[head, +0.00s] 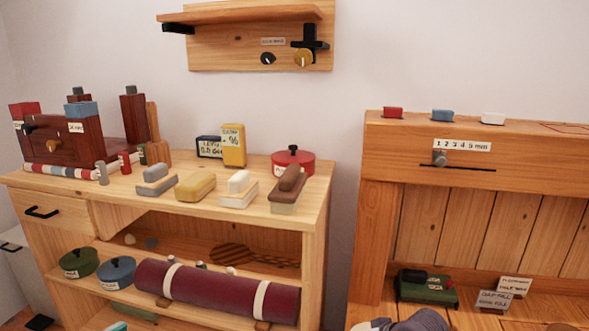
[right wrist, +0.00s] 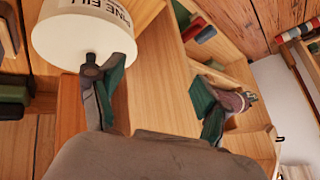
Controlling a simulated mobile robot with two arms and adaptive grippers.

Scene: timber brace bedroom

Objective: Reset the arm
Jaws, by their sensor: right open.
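My right gripper (right wrist: 150,78) is open in the right wrist view, with its two dark, green-padded fingers spread wide and nothing held between them. A white round container (right wrist: 88,28) with a printed label shows at the upper left, close to the tip of the left-hand finger. I cannot tell whether they touch. Wooden boards show behind the gap. In the head view a grey and dark blue shape (head: 412,321) is cut off at the bottom edge; I cannot tell what it is. My left gripper is not in view.
A wooden shelf unit (head: 318,225) carries several blocks, a red lidded pot (head: 293,164) and a yellow box (head: 233,146). A maroon roll (head: 215,290) lies on a lower shelf. At right stands a bench (head: 378,240) with a green item (head: 428,290) and label cards.

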